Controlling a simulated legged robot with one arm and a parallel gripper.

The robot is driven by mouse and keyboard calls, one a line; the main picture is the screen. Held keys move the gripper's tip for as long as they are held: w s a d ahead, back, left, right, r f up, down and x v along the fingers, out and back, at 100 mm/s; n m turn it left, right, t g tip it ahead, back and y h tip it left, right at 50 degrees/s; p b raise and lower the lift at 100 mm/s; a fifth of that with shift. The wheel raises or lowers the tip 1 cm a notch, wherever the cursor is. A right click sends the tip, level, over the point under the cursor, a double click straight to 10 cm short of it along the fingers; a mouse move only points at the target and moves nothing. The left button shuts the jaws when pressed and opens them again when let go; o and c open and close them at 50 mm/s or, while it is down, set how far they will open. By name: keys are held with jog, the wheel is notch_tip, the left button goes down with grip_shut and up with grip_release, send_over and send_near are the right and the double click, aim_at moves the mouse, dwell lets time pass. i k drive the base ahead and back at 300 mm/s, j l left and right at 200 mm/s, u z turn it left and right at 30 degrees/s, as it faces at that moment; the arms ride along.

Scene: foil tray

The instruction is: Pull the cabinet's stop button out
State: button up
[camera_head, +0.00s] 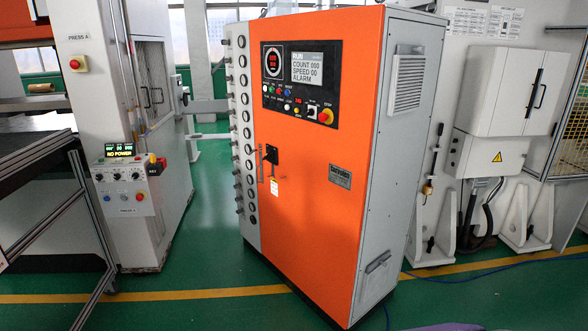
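The orange and grey cabinet (325,210) stands in the middle of the view, with its orange front turned slightly left. Its black control panel (300,90) is high on the front. The stop button (325,117) is a red knob on a yellow base at the panel's lower right, under a small STOP label. I cannot tell from here whether it is pressed in or out. The panel's screen (307,68) reads COUNT 000, SPEED 00, ALARM. My gripper is not in view.
At left stands a grey machine marked PRESS A (130,120), with its own red buttons and a NO POWER display (119,151). A metal frame (75,235) is at the lower left. White wall boxes (505,90) stand at right. Green floor (200,270) is open before the cabinet.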

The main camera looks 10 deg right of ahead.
aim_at(322, 116)
jog(key=i+j+z, duration=0.15)
jog(key=i, duration=0.4)
jog(key=i+j+z, duration=0.2)
jog(key=i, duration=0.3)
jog(key=j, duration=0.1)
